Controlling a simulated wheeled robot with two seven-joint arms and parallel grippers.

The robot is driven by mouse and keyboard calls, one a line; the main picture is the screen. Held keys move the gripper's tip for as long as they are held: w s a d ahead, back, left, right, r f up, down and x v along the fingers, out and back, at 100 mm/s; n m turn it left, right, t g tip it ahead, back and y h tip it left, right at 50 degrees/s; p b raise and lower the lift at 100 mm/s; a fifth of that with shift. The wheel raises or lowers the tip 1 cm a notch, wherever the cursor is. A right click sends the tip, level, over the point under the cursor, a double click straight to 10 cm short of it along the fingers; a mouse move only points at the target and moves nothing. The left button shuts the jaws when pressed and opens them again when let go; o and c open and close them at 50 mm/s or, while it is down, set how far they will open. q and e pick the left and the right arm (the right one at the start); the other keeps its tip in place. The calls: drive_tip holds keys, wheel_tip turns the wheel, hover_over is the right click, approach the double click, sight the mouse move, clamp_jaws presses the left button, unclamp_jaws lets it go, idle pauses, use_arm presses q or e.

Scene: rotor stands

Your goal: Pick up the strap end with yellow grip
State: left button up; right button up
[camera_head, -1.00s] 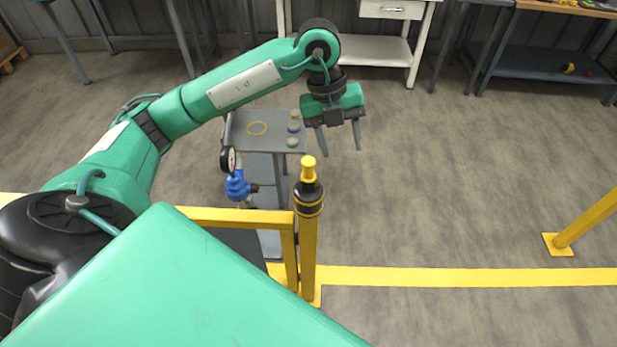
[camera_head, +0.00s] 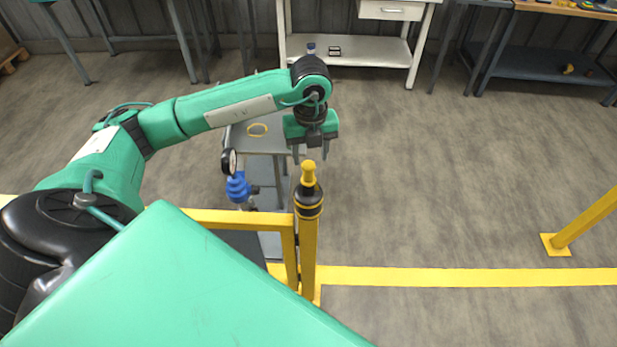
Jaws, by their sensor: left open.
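The yellow grip (camera_head: 308,174) stands upright on top of a black strap housing (camera_head: 308,200), which caps a yellow post. My left gripper (camera_head: 310,156) points downward with its two fingers apart. Its fingertips show just above the top of the yellow grip in the picture, one to each side, and nothing is between them. I cannot tell from this view how far behind or above the grip they are. The strap itself does not show. My right gripper is out of view.
A yellow rail (camera_head: 235,217) joins the post from the left. Another yellow post (camera_head: 585,222) stands at right. Floor between is clear.

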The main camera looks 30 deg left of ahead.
sight(308, 165)
use_arm(q)
drive_tip(key=f+p, duration=0.1)
drive_tip(key=f, duration=0.2)
drive_tip(key=shift+s+a+f+p, duration=0.1)
drive_tip(key=shift+a+f+p, duration=0.15)
drive_tip(key=shift+p, duration=0.15)
drive_tip(key=shift+f, duration=0.6)
drive_tip(key=c, duration=0.9)
clamp_jaws()
